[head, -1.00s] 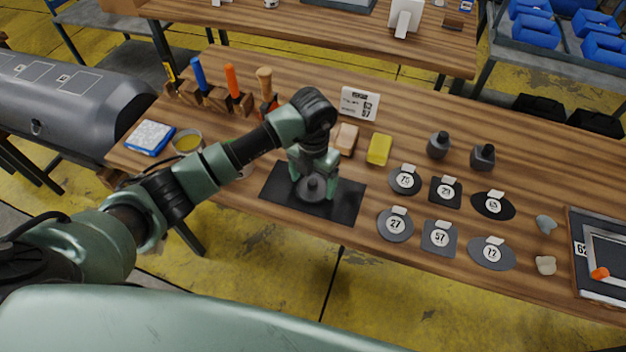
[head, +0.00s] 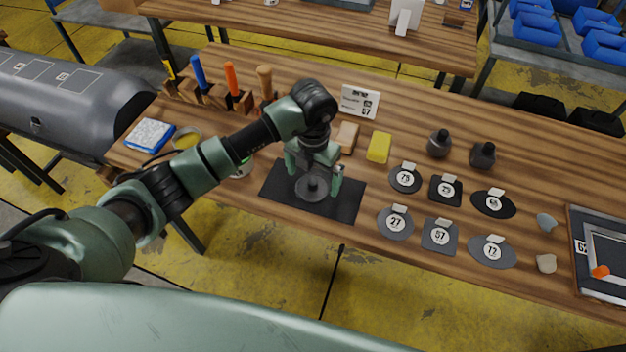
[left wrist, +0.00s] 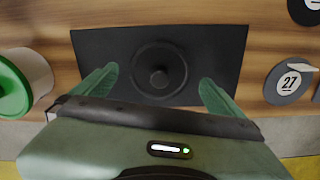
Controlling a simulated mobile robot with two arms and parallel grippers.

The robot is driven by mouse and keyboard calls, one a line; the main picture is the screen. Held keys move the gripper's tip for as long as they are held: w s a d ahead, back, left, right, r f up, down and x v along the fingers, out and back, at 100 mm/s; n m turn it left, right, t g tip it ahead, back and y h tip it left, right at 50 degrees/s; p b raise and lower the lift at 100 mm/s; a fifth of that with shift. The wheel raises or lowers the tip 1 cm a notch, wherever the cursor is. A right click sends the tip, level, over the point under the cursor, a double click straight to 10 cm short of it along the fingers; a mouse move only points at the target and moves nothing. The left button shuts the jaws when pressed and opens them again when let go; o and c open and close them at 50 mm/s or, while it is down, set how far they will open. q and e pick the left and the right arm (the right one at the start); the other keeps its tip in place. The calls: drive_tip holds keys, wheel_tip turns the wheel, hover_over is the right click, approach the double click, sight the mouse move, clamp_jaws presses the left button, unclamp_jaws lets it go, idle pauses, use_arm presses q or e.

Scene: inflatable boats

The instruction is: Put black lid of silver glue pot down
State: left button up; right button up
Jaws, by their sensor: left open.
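The black lid (head: 312,189), a round dark disc with a knob in its middle, lies on a black mat (head: 343,204) on the wooden table. In the left wrist view the lid (left wrist: 158,72) lies on the mat (left wrist: 222,42), knob facing the camera. My left gripper (head: 313,178) is open just above the lid, and its green fingers (left wrist: 158,90) stand apart on either side, with nothing between them but the lid's knob below. The silver pot (head: 243,170) is mostly hidden behind my left arm. My right gripper does not show.
Numbered dark patches (head: 395,224) lie to the right. A yellow sponge (head: 379,147) and a tan block (head: 347,137) lie behind. Tools in a wooden rack (head: 215,97) stand at the back left.

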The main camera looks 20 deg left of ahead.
sight(313, 181)
use_arm(q)
wheel_tip(313, 181, up, 10)
drive_tip(key=b, duration=0.2)
idle(0.4)
